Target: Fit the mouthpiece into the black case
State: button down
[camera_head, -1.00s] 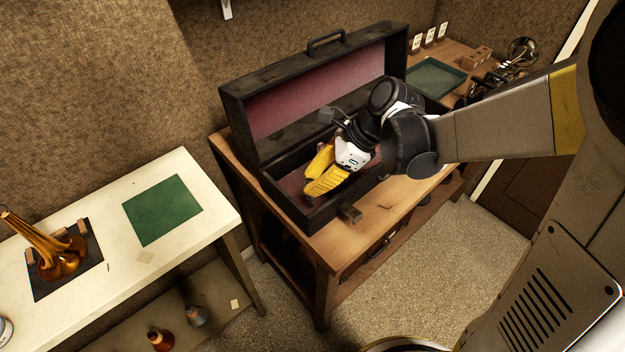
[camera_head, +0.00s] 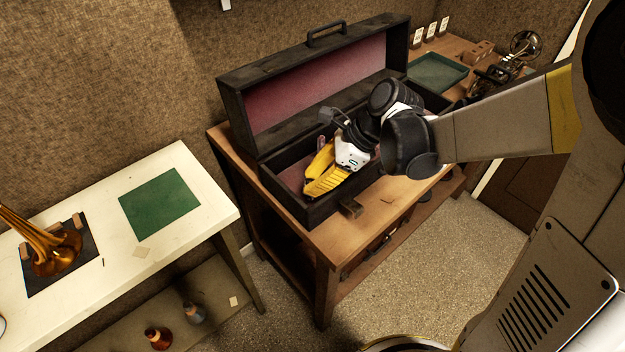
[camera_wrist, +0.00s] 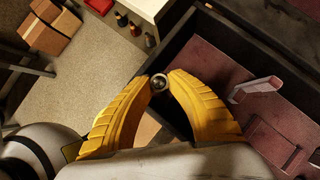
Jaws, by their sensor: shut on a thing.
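The black case (camera_head: 232,100) stands open on a wooden bench, its lid raised at the back and its lining dark red. My gripper (camera_wrist: 159,82) has yellow fingers, which also show over the left part of the case's lower half in the head view (camera_head: 308,182). The fingers are shut on the mouthpiece (camera_wrist: 158,83), a small round metal piece seen end-on at the fingertips. In the wrist view it overlaps the case's dark wall (camera_wrist: 178,45); its height above the lining cannot be told. The mouthpiece is hidden in the head view. A pale pink upright piece (camera_wrist: 256,90) stands inside the case, beside a dark-edged recess.
A small block (camera_head: 351,208) sits against the case's front. The wooden bench (camera_head: 320,245) has bare surface in front. A green tray (camera_head: 437,72) lies behind at right. At left, a white table (camera_head: 215,208) holds a green mat (camera_head: 160,204) and a brass horn (camera_head: 50,250).

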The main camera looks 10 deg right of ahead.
jog(key=c, duration=1.2)
grip_release()
jog(key=shift+c, duration=0.2)
jog(key=v, duration=1.2)
jog(key=s+d+n+t+h, duration=0.3)
jog(key=s+n, duration=0.2)
jog(key=n, duration=0.4)
jog(key=s+d+f+n+t+h, duration=0.1)
jog(key=s+d+n+t+h, duration=0.2)
jog(key=n, duration=0.7)
jog(key=shift+s+n+h, duration=0.3)
jog(key=shift+s+h, duration=0.1)
jog(key=shift+s, duration=0.55)
